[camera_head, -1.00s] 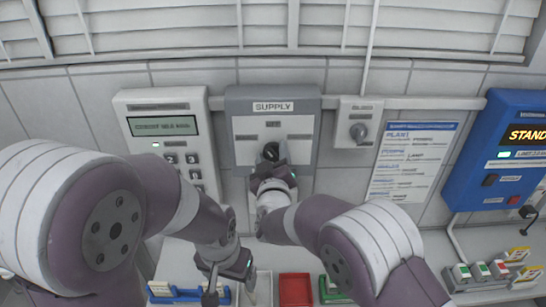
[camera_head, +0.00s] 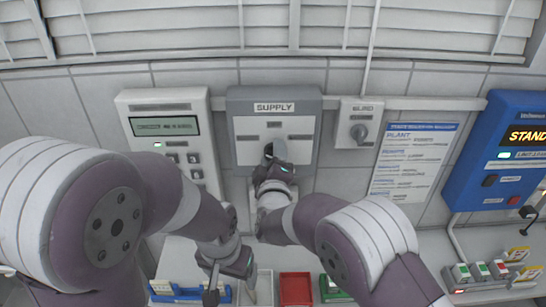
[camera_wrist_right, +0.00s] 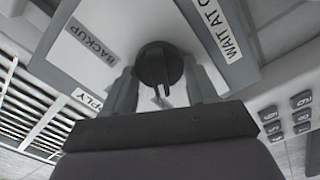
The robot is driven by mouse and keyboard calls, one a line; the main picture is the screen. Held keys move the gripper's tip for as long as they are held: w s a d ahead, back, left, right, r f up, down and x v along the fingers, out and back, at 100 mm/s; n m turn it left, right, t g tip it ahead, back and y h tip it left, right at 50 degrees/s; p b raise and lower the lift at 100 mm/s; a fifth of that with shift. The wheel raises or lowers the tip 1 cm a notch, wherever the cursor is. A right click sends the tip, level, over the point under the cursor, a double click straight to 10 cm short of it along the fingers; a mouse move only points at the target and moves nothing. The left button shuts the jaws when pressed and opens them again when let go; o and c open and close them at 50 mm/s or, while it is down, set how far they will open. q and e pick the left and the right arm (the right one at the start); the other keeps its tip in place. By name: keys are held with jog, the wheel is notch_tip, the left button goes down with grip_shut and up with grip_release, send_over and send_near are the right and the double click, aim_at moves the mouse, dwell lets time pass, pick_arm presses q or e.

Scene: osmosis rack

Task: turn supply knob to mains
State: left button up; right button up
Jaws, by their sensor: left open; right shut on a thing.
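The grey supply panel (camera_head: 240,100), labelled SUPPLY, is on the wall in the middle of the head view. Its dark round knob (camera_wrist_right: 152,62) shows in the right wrist view between the fingers of my right gripper (camera_wrist_right: 163,88). These fingers are shut on the knob. In the head view my right gripper (camera_head: 272,152) covers most of the knob. A BACKUP label (camera_wrist_right: 90,45) and a partly cut WAIT AT label (camera_wrist_right: 222,32) show beside the knob. I cannot read a mains label. My left gripper (camera_head: 230,288) is open, low over the bench, away from the panel.
A keypad unit with a display (camera_head: 165,126) is left of the panel. A smaller knob box (camera_head: 358,125), a notice (camera_head: 412,160) and a blue unit (camera_head: 490,150) are to the right. A red tray (camera_head: 295,289) and other bins stand on the bench below.

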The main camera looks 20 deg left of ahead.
jog(key=o, duration=1)
jog(key=shift+o, duration=0.2)
jog(key=b+v, duration=0.5)
jog(key=v, duration=0.7)
jog(key=shift+s, duration=0.35)
jog(key=shift+d, duration=0.1)
